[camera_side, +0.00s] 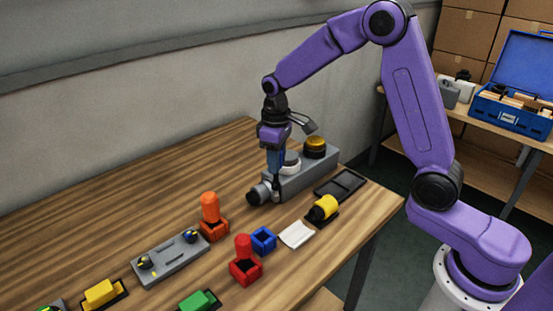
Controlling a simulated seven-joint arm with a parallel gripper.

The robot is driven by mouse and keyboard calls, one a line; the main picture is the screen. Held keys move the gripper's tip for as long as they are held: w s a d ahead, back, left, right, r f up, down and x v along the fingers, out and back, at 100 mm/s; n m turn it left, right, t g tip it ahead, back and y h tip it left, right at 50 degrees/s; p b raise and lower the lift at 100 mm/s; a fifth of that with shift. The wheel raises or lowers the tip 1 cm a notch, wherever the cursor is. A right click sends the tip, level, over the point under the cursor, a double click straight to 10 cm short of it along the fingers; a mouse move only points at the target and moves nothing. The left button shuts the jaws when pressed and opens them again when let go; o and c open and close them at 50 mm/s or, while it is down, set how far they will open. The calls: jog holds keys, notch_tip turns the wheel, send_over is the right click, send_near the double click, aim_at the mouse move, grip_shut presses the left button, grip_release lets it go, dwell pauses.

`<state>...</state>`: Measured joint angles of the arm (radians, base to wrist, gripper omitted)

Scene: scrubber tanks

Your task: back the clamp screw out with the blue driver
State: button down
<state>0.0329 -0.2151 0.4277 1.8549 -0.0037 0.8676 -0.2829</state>
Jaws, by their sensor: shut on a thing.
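My gripper (274,146) points straight down near the back of the table and is shut on the blue driver (275,165). The driver is upright, with its lower end at the left part of a grey block fixture (306,175). A dark and grey round fitting (261,193) sticks out at the fixture's left end, close to the driver's tip. The clamp screw itself is too small or hidden to make out, so I cannot tell whether the tip sits in it. A white round part and a yellow-topped black knob (315,146) are on the fixture.
A grey plate (171,259) lies left. The table's back left is clear.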

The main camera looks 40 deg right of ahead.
jog(key=m, duration=1.1)
jog(key=shift+a, duration=0.1)
jog(key=c, duration=1.7)
grip_release()
grip_shut()
jog(key=shift+f, duration=0.95)
